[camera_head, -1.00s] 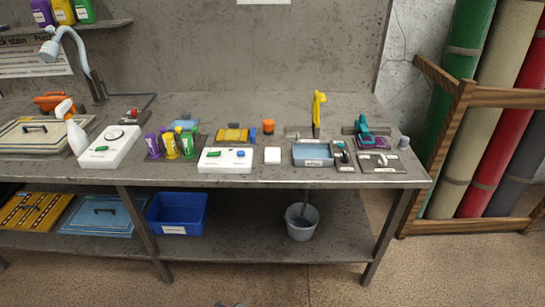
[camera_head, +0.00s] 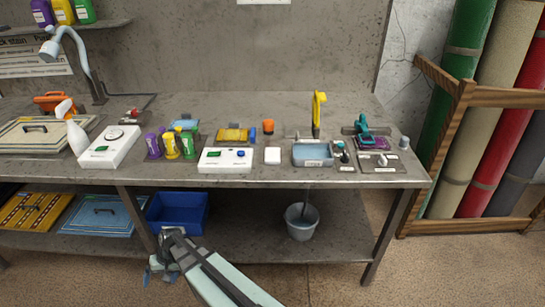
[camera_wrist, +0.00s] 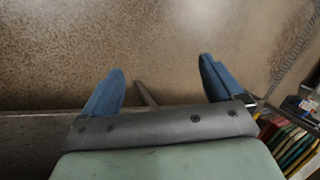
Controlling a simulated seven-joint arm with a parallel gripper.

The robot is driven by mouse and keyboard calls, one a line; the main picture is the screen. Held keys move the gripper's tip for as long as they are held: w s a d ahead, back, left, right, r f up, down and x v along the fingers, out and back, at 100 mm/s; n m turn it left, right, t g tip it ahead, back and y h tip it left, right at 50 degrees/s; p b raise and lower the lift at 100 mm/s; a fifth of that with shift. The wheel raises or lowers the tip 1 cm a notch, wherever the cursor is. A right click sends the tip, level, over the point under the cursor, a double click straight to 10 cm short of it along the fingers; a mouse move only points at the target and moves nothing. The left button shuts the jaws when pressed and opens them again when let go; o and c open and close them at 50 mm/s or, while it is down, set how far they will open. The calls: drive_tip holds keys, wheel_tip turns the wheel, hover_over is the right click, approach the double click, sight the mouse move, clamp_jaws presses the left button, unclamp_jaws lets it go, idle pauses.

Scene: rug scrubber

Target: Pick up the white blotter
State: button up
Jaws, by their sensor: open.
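A small white block (camera_head: 272,155), which looks like the white blotter, sits on the grey workbench near its front edge, right of a white control box and left of a shallow tray. My gripper (camera_head: 160,272) is low in front of the bench in the head view, left of the block and well apart from it. In the wrist view its two blue fingers (camera_wrist: 160,85) are spread with nothing between them. The blotter does not show in the wrist view.
The white control box (camera_head: 226,160) and the shallow tray (camera_head: 312,154) flank the block. An orange-capped item (camera_head: 268,127) and a yellow tool (camera_head: 318,113) stand behind. The workbench (camera_head: 285,183) edge lies between gripper and block. A blue bin (camera_head: 177,212) is on the lower shelf.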

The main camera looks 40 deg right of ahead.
drive_tip(key=w+a+r+m+t+y, duration=0.15)
drive_tip(key=w+r+t, duration=0.35)
drive_tip(key=w+r, duration=1.5)
wheel_tip(320, 180, up, 13)
drive_tip(key=w+d+t+y, duration=0.1)
drive_tip(key=w+d, duration=0.1)
drive_tip(key=d, duration=0.1)
wheel_tip(320, 180, up, 11)
drive_tip(key=m+g+h, duration=0.4)
drive_tip(key=h, duration=0.7)
hover_over(272, 154)
drive_tip(key=s+a, duration=0.4)
drive_tip(key=shift+x, duration=6.7)
drive_tip(key=shift+w+d, duration=0.1)
drive_tip(key=shift+w, duration=0.1)
